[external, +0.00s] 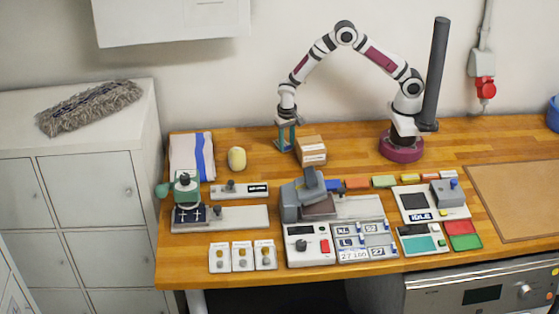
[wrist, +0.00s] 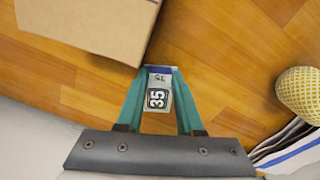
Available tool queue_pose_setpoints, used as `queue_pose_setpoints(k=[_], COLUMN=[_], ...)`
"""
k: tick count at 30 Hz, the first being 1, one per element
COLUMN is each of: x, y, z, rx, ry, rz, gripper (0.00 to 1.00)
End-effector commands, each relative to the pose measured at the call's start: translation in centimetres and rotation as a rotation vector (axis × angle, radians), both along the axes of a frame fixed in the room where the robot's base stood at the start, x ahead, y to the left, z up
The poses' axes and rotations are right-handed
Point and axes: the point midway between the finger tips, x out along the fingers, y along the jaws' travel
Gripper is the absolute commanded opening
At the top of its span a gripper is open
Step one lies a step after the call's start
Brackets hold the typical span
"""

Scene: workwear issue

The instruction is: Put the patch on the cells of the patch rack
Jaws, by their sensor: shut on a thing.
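My gripper (external: 286,147) is at the back of the wooden table, left of a cardboard box. In the wrist view its teal fingers (wrist: 159,78) are shut on a small patch (wrist: 157,98), which has a dark label reading 35 and a pale end with smaller print. The patch is too small to make out in the external view. What seems to be the patch rack (external: 362,234) lies at the table's front, right of centre, with labelled cells such as XL and L. My gripper is well behind it and to its left.
The cardboard box (external: 311,150) is close beside my gripper. A yellow roll-like object (external: 237,158) and a folded striped cloth (external: 191,156) are to its left. A grey press-like device (external: 303,196) stands between my gripper and the rack. A brown mat (external: 515,200) lies at right.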

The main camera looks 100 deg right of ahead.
Motion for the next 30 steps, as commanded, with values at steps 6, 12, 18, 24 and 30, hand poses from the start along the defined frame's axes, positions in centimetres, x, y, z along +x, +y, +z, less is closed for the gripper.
queue_pose_setpoints(k=[6,12,18,24,30], x=[0.1,0.1,0.1,-0.2,-2.6], y=[0.0,0.0,0.0,0.3,1.9], z=[0.6,5.7,9.4,11.6,19.3], rx=[0.0,-0.001,0.0,-0.001,-0.007], ry=[-0.002,-0.006,-0.002,-0.003,-0.002], rz=[0.0,0.0,0.0,0.087,0.543], gripper=[0.0,0.0,0.0,0.0,0.0])
